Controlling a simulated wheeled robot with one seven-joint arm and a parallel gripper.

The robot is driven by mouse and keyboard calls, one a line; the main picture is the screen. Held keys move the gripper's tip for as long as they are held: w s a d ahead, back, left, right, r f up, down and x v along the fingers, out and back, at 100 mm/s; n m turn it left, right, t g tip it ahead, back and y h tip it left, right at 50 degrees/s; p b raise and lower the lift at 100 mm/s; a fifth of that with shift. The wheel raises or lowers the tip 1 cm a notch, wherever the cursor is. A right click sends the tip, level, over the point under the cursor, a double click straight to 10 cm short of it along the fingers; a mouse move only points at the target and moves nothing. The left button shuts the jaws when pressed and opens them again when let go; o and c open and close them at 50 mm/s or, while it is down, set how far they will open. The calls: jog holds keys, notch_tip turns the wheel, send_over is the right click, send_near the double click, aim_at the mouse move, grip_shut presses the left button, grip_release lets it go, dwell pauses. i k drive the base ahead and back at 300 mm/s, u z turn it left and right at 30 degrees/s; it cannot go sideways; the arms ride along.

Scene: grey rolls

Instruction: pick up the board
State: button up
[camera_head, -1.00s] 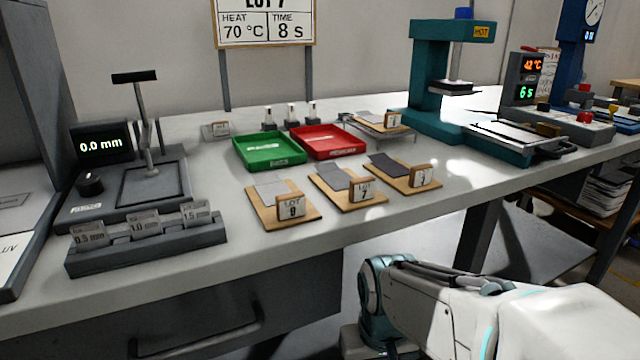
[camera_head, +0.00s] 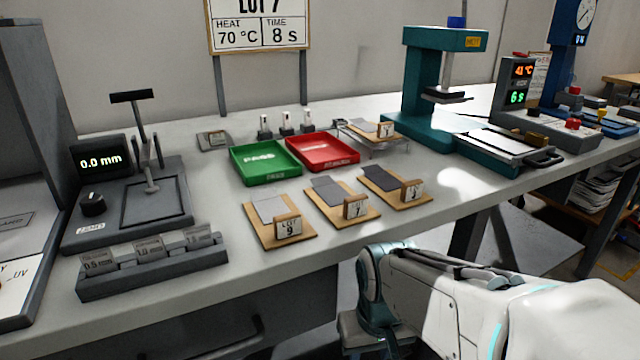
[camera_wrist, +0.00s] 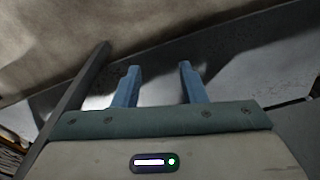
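Three wooden boards lie in a row near the front of the bench, each with a grey sheet and an upright label block. The left board (camera_head: 263,235) reads LOT 9, and the middle board (camera_head: 330,215) appears to read 7. The right board's (camera_head: 411,200) label is too small to read surely. A further small board (camera_head: 366,127) with a label rests on a metal stand behind them. My gripper (camera_wrist: 158,69) shows in the wrist view with two blue fingers apart and nothing between them. No board shows clearly in that view.
A green PASS tray (camera_head: 264,164) and a red tray (camera_head: 323,153) stand behind the boards. A gauge (camera_head: 128,200) and a block rack (camera_head: 152,262) stand left. A teal press (camera_head: 425,75) stands right. The wall sign (camera_head: 259,23) reads LOT 7, 70 °C, 8 s.

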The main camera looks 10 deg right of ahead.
aim_at(344, 208)
jog(key=z, duration=3)
jog(key=k, duration=0.55)
jog(key=u, duration=1.3)
